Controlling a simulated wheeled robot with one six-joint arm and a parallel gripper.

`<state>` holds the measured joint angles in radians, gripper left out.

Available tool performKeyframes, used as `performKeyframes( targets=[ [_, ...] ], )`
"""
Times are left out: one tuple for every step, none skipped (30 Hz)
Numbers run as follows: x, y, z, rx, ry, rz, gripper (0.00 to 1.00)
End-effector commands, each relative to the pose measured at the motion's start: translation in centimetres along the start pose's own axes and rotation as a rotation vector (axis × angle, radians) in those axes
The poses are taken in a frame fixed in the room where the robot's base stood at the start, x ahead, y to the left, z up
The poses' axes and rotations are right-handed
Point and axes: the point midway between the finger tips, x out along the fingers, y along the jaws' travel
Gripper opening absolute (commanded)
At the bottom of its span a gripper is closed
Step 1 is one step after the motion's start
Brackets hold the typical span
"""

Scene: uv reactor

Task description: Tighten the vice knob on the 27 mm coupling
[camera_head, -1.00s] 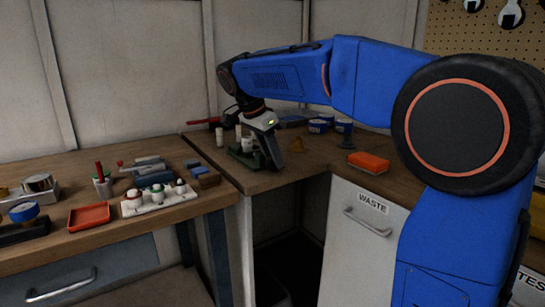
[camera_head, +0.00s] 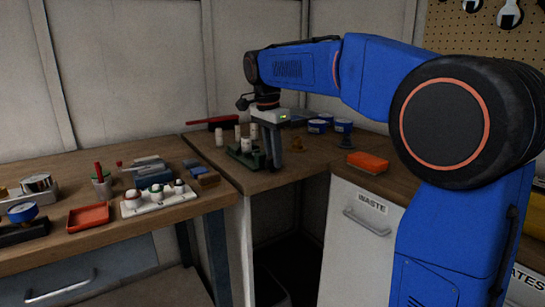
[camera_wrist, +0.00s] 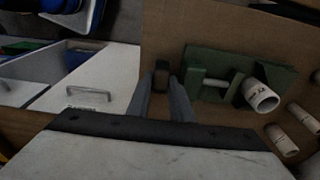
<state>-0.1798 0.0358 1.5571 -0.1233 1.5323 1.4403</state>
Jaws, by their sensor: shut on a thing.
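The green vice (camera_head: 258,162) stands near the front corner of the right-hand bench. In the wrist view the vice (camera_wrist: 199,62) shows from above, right of my fingers. A white coupling (camera_wrist: 263,96) sits in the vice, open end towards the camera; its marking is too small to read. The dark vice knob (camera_wrist: 161,72) is at the vice's left end. My gripper (camera_wrist: 163,84) points down with its fingers on either side of the knob, shut on it. In the head view my gripper (camera_head: 272,163) hides part of the vice, including the knob.
Loose white couplings (camera_wrist: 283,139) stand close beside the vice. A red-handled tool (camera_head: 212,121) lies behind. Blue tins (camera_head: 317,126) and an orange block (camera_head: 367,162) are to the right. A white rack (camera_head: 160,200) and red tray (camera_head: 88,217) are on the left bench.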

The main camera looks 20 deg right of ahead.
Motion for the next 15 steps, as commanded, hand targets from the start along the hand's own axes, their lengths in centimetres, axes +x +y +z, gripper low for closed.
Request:
performKeyframes(
  targets=[
    [0.02, -0.03, -0.38, 0.006, -0.042, -0.001, 0.0],
    [0.03, -0.02, -0.47, 0.006, -0.07, -0.001, 0.0],
    [0.04, -0.01, -0.53, 0.006, -0.105, -0.001, 0.0],
    [0.06, 0.0, -0.61, 0.006, -0.132, -0.001, 0.0],
    [0.09, -0.02, -0.63, 0.005, -0.159, -0.002, 0.0],
    [0.14, -0.03, -0.73, 0.006, -0.194, -0.002, 0.0],
    [0.18, -0.04, -0.76, 0.005, -0.22, -0.002, 0.0],
    [0.23, -0.03, -0.81, 0.005, -0.244, -0.001, 0.0],
    [0.28, -0.03, -0.89, 0.004, -0.277, 0.0, 0.0],
    [0.31, -0.04, -0.91, 0.004, -0.3, -0.001, 0.0],
    [0.33, -0.05, -0.96, 0.005, -0.323, -0.001, 0.0],
    [0.35, -0.04, -1.0, 0.004, -0.352, -0.002, 0.0],
    [0.37, -0.02, -1.02, 0.004, -0.372, -0.001, 0.0],
    [0.4, -0.01, -1.07, 0.004, -0.392, -0.001, 0.0],
    [0.43, -0.04, -1.09, 0.003, -0.417, -0.002, 0.0]
  ],
)
